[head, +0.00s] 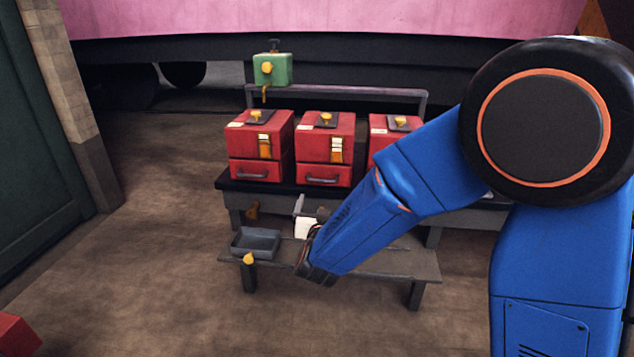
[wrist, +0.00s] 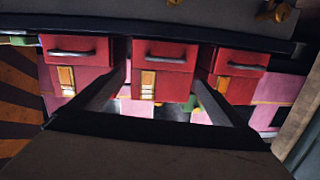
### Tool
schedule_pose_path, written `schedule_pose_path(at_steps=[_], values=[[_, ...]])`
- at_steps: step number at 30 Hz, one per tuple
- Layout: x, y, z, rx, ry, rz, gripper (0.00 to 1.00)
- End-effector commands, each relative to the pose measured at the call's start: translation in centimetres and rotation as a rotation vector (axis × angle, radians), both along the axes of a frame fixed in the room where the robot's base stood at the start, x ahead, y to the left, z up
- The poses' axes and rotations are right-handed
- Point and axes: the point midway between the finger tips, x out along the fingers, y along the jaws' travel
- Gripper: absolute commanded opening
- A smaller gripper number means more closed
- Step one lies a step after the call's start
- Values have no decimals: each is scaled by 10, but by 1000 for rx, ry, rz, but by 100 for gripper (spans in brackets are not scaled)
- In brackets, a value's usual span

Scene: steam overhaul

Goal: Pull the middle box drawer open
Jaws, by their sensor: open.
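The middle red box (head: 325,135) stands on the bench between two similar boxes. Its lower drawer (head: 323,174) looks shut, with a dark bar handle across its front. In the wrist view, which looks upside down, the middle drawer (wrist: 163,63) and its handle (wrist: 165,57) lie near the centre. My gripper (head: 310,211) is in front of and below the middle box in the head view. In the wrist view its two fingers are spread and empty, one at each side of the middle box, apart from the handle.
A left red box (head: 260,135) and a partly hidden right box (head: 388,126) flank the middle one. A grey tray (head: 256,243) sits on the low shelf (head: 390,264). A green box (head: 272,69) stands behind. Open floor lies left.

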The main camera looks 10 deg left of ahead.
Motion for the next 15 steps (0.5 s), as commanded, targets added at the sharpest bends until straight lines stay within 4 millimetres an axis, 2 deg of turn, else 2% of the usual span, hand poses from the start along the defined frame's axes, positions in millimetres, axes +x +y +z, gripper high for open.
schedule_pose_path(at_steps=[3,9,15], values=[[-6,13,-11,-34,-47,-34,95],[-10,19,-16,-60,-88,-65,95],[6,18,-16,-60,-92,-70,95]])
